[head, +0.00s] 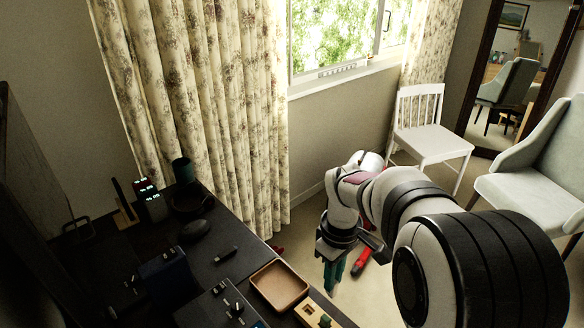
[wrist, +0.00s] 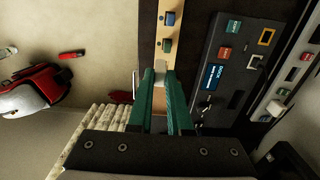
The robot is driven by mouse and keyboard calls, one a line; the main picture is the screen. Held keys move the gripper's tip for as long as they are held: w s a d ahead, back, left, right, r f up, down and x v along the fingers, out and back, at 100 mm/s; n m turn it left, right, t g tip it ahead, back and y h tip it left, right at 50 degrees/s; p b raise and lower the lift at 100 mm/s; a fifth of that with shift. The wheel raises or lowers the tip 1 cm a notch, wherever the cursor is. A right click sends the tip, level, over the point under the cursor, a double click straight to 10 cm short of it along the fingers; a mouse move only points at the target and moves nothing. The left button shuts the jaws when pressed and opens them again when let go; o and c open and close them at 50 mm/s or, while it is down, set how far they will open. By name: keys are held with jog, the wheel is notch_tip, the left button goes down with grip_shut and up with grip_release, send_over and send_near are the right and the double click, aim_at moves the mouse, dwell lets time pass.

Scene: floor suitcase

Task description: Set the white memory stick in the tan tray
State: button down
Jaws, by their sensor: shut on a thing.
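My gripper (head: 333,274) hangs with its green fingers pointing down, to the right of the tan tray (head: 279,284), beyond the desk's right edge in the head view. In the wrist view my gripper (wrist: 160,75) is shut on a small whitish piece, the white memory stick (wrist: 160,66), at the fingertips. The stick is too small to make out in the head view. The tan tray is shallow, with a raised rim, and looks empty on the dark desk. I cannot clearly make out the tray in the wrist view.
A wooden strip with small coloured pieces (head: 312,314) lies in front of the tray. A dark panel (wrist: 232,65) with coloured pieces is beside it. A black mouse (head: 196,230) and dark cup (head: 183,170) stand farther back. A red bag (wrist: 45,85) lies on the floor.

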jog(key=w+d+f, duration=0.1)
jog(key=w, duration=0.3)
send_over(287, 294)
notch_tip(287, 294, down, 7)
jog(key=shift+f, duration=1.95)
jog(key=shift+f, duration=0.2)
jog(key=c, duration=0.8)
grip_release()
jog(key=shift+c, duration=0.2)
